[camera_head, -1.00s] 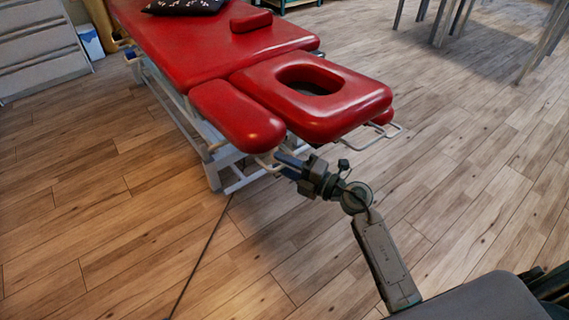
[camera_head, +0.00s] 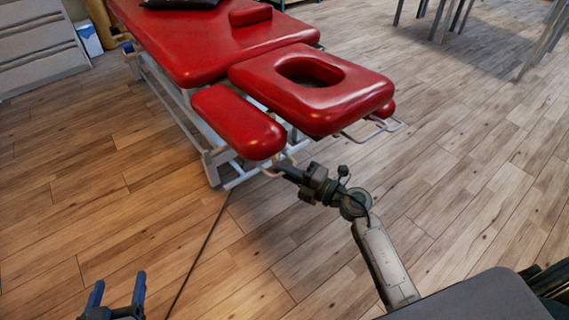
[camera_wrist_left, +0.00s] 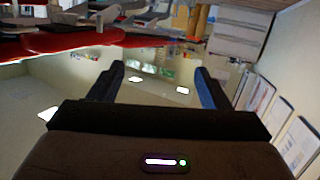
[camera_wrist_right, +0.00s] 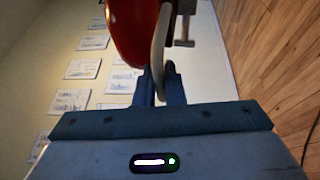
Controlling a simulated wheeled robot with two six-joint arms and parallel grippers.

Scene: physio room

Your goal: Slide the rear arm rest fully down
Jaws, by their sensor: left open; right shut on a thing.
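The red padded arm rest (camera_head: 238,125) at the left of the head section hangs below the level of the face-hole cushion (camera_head: 312,90), with a gap between them. My right gripper (camera_head: 286,172) is at its near end, below the pad. In the right wrist view, my right gripper (camera_wrist_right: 158,85) is shut on a pale curved bar (camera_wrist_right: 160,45) beside the red pad (camera_wrist_right: 128,30). My left gripper (camera_head: 118,295) is open and empty above the floor at the lower left, away from the table. Its spread fingers show in the left wrist view (camera_wrist_left: 160,85).
The red treatment table (camera_head: 205,45) stands on a white frame (camera_head: 210,160). A second arm rest (camera_head: 386,110) and white bar (camera_head: 375,130) are at the right of the head section. A cable lies across the floor (camera_head: 200,250). Drawers (camera_head: 40,50) stand at the far left.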

